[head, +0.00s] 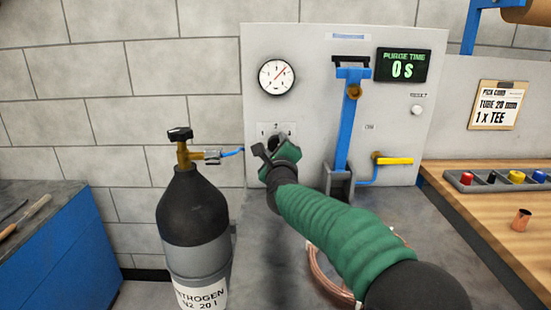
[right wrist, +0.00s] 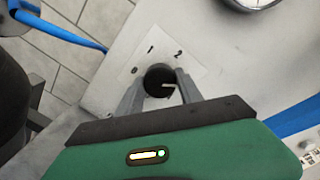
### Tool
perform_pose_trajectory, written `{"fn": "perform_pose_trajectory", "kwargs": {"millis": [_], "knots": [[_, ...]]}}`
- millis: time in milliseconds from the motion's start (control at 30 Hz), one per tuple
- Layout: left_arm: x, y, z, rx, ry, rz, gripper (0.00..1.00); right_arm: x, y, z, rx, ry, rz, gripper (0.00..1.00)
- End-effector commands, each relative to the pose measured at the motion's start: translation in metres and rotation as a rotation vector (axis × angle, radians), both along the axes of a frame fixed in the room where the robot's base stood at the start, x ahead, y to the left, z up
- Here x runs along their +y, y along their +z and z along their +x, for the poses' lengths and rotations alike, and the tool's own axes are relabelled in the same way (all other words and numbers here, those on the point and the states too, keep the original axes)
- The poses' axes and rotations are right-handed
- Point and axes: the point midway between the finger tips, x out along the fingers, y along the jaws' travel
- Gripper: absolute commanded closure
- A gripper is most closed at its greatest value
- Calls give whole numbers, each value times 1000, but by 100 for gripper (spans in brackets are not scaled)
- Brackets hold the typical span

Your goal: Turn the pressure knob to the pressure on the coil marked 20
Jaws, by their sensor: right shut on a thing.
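In the right wrist view the line points toward the picture's right. My right gripper (right wrist: 159,90) has its two grey fingers on either side of the knob and is shut on it. In the head view my right gripper (head: 268,152) is at the panel and mostly hides the knob. A round pressure gauge (head: 276,77) is above it. The copper coil (head: 325,276) is partly hidden behind my arm; its marking is not visible. My left gripper is out of view.
The grey panel (head: 310,45) carries a "PURGE TIME 0 S" display (head: 403,65), a blue lever (head: 348,125) and a yellow-handled valve (head: 393,161). A black nitrogen cylinder (head: 192,210) stands left. A card (head: 497,105) reads "TUBE 20 mm". A wooden bench (head: 480,205) is right.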

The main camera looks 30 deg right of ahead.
Motion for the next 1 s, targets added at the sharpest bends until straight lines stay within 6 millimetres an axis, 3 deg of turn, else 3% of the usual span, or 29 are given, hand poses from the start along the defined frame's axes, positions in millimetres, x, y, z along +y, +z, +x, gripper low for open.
{"fn": "perform_pose_trajectory", "kwargs": {"millis": [33,767,800,967,1000], "knots": [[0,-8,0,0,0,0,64,-2,-11,0,-1,-1,26,98],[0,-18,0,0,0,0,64,0,-9,2,-48,1,111,97],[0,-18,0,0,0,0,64,0,-9,2,-48,1,111,56],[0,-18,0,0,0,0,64,0,-7,2,-51,2,108,35],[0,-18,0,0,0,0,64,0,-6,1,-53,2,107,35]]}}
